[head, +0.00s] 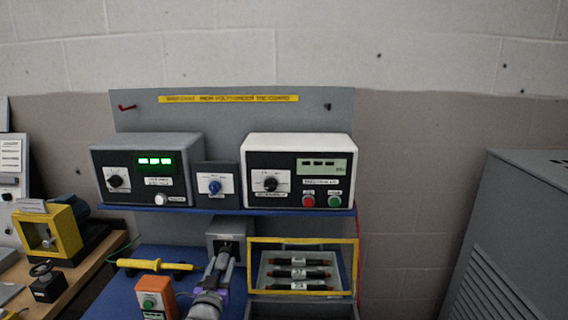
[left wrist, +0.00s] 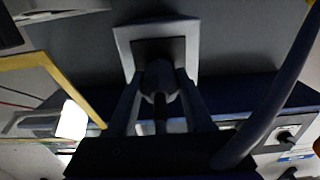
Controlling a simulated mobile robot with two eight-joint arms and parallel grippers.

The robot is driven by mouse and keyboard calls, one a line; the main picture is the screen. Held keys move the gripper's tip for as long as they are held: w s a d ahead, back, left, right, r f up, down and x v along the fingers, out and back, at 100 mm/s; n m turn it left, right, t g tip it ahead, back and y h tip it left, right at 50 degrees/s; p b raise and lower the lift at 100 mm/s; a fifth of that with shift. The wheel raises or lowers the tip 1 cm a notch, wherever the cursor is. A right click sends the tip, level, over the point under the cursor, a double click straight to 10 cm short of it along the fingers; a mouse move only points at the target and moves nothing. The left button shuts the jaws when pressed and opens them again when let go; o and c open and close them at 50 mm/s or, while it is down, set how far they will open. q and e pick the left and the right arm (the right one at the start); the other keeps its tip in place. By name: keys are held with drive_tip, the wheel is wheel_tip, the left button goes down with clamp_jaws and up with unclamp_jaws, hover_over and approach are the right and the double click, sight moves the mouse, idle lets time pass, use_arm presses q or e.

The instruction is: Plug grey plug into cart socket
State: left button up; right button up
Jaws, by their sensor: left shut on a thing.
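The grey socket box (head: 229,230) stands under the shelf at the back of the cart. In the left wrist view its face shows as a pale square frame (left wrist: 124,42) around a dark recess. My left gripper (head: 224,252) is right in front of the box, at its lower part. It is shut on the grey plug (left wrist: 159,80), which shows dark between the two fingers and points at the recess. The plug's tip overlaps the recess's edge in the wrist view; I cannot tell whether it has entered. In the head view the gripper hides the plug. My right gripper is not in view.
A shelf (head: 280,211) with instrument boxes hangs above. A yellow-framed tray (head: 253,262) with several dark cylinders is close on the right. A yellow probe (head: 155,265) and an orange box (head: 157,292) are on the left. A dark cable (left wrist: 272,105) curves beside the gripper.

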use_arm(q)
clamp_jaws()
drive_tip(key=m, duration=0.3)
drive_tip(key=shift+p, duration=0.3)
drive_tip(key=m, duration=0.4)
drive_tip(key=o, duration=1.3)
unclamp_jaws()
drive_tip(key=shift+s+a, duration=0.1)
drive_tip(key=shift+s, duration=2.45)
drive_tip(key=shift+s, duration=0.1)
drive_tip(key=s, duration=1)
drive_tip(key=shift+s+a, duration=0.2)
drive_tip(key=shift+s, duration=0.1)
